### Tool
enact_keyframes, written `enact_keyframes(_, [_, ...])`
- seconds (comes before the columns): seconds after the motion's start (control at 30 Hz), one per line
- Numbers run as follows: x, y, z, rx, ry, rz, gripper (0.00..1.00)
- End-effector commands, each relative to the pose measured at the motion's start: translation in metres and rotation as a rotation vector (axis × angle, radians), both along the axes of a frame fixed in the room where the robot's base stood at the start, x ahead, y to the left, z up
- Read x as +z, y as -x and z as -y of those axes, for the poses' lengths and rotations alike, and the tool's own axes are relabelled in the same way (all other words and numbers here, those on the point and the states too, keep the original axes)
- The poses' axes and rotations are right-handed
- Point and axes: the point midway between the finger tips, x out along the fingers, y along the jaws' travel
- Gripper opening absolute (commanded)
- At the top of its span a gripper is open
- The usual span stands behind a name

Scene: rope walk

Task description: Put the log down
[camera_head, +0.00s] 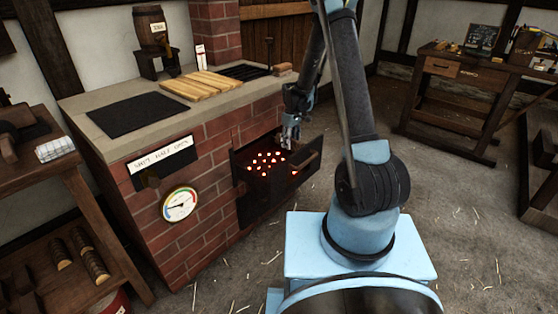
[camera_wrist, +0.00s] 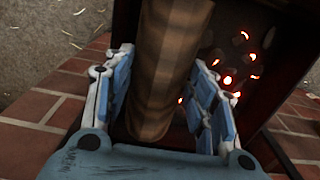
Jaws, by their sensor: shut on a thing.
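My gripper (camera_head: 291,132) is at the mouth of the brick stove's firebox (camera_head: 243,187), by its glowing embers. In the wrist view my gripper (camera_wrist: 163,72) is shut on a brown log (camera_wrist: 172,40), with one finger on each side of it. The log runs lengthwise between the fingers, and its far end goes out of the picture. Glowing embers (camera_wrist: 228,80) lie to the right of the log in the dark firebox. I cannot make out the log in the head view, and whether it touches the embers cannot be told.
The brick stove (camera_head: 200,168) has a dial gauge (camera_head: 180,204) and a sign (camera_head: 161,154). On its top are a dark plate (camera_head: 137,115), a wooden slatted board (camera_head: 200,84) and a small barrel (camera_head: 151,27). A workbench (camera_head: 455,75) stands at right. The floor between is open.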

Motion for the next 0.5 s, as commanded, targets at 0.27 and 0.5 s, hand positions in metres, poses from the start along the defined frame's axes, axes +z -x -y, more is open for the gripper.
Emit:
enact_keyframes(0.27, [-0.051,0.0,0.001,-0.001,0.0,0.0,0.16])
enact_keyframes(0.5, [-0.085,0.0,0.001,0.0,0.0,0.0,0.16])
